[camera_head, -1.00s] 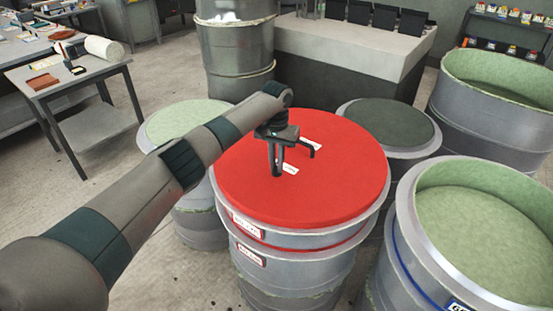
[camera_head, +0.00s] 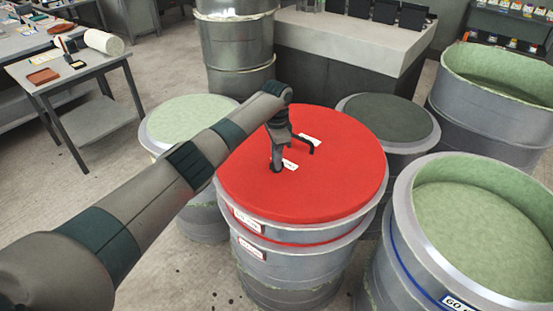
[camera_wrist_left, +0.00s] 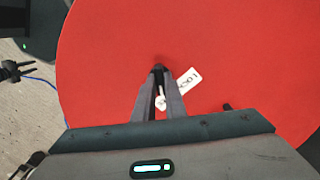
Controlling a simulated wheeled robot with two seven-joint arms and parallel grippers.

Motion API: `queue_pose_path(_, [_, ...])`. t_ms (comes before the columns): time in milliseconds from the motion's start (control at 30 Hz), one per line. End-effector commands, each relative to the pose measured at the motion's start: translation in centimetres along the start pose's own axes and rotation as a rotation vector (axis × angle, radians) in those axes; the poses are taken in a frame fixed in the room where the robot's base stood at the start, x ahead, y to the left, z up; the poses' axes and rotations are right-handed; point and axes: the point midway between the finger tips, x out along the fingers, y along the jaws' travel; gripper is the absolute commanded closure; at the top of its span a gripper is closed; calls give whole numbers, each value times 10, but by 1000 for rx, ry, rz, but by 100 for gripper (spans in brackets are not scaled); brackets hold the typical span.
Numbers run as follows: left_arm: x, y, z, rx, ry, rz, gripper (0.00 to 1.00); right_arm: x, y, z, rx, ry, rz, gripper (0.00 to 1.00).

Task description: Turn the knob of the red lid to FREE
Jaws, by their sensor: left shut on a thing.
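The red lid (camera_head: 345,180) lies flat on a grey drum and fills much of the left wrist view (camera_wrist_left: 245,50). My left gripper (camera_head: 277,167) points down onto the lid, left of its middle. In the left wrist view its fingers (camera_wrist_left: 160,75) are close together, shut on the small dark knob (camera_wrist_left: 158,67), which they mostly hide. One white label (camera_wrist_left: 188,81) lies beside the fingertips, its lettering too small to read surely. My right gripper does not show in the head view.
A dark bent piece (camera_head: 303,141) shows just right of my left gripper. Drums crowd the red one: a pale green-topped one (camera_head: 190,119) at left, a dark-topped one (camera_head: 390,120) behind right, an open green-lined one (camera_head: 480,225) at right. A grey table (camera_head: 75,75) stands far left.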

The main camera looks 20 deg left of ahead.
Motion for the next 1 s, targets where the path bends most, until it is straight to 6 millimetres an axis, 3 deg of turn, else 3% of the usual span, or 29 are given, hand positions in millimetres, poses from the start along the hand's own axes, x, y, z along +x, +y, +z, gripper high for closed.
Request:
queue_pose_path(300, [-2,0,-2,136,4,-2,100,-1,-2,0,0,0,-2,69])
queue_pose_path(767, [-2,0,-2,156,4,-2,100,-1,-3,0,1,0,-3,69])
queue_pose_path(800, [-2,0,-2,156,4,-2,87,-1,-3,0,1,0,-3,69])
queue_pose_path(867, [-2,0,-2,155,4,-2,72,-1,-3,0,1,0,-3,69])
queue_pose_path(1000, [-1,0,-1,155,3,-1,70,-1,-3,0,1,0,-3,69])
